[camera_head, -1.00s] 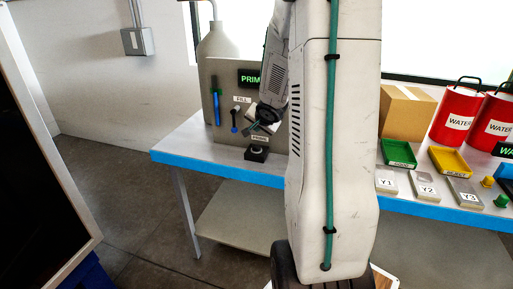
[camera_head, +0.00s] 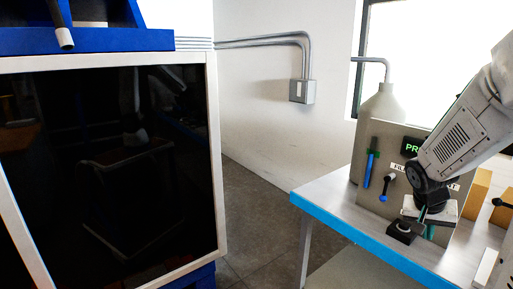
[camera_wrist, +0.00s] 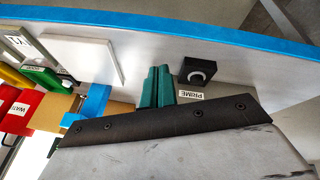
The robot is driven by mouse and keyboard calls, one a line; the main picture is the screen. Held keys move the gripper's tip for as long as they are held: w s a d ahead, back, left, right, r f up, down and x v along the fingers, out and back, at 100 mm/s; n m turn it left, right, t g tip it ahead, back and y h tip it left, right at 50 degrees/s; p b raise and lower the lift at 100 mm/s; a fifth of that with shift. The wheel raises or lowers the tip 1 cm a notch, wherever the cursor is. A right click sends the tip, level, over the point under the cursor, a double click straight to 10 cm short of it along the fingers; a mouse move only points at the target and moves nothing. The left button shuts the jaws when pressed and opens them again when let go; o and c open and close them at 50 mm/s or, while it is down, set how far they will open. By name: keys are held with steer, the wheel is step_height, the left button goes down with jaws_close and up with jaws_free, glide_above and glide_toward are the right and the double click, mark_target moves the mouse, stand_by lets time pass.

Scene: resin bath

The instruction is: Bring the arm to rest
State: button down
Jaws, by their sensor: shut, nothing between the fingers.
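My gripper (camera_head: 424,214) is at the right of the head view, in front of the grey panel (camera_head: 375,200) on the bench. Its green fingers (camera_wrist: 157,86) are together and empty in the wrist view. The fingers are close to the black block (camera_head: 404,232), which has a round grey button and also shows just beside them in the wrist view (camera_wrist: 186,76). I cannot tell whether they touch it. My arm comes in from the right edge and bends down toward the bench. It hides part of the panel's display and labels.
The blue-edged bench (camera_head: 330,218) fills the lower right. A grey bottle (camera_head: 380,105) stands behind the panel. A white-framed cabinet with a dark window (camera_head: 110,170) stands at left. Bare floor (camera_head: 250,190) lies between. A pale plate (camera_wrist: 85,55) lies on the bench.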

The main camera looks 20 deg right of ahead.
steer(key=s+a+r+n+y, duration=0.1)
steer(key=s+a+r+n, duration=0.2)
steer(key=a, duration=0.7)
steer(key=s+a+r+n+y, duration=0.2)
steer(key=s+a+r+n, duration=0.1)
steer(key=a, duration=0.7)
steer(key=s+a+r+n+y, duration=0.1)
steer(key=s+a+r+n, duration=0.2)
steer(key=a, duration=0.7)
steer(key=s+r, duration=0.2)
steer(key=s, duration=0.2)
steer(key=shift+n+t+y, duration=0.3)
steer(key=shift+n, duration=0.1)
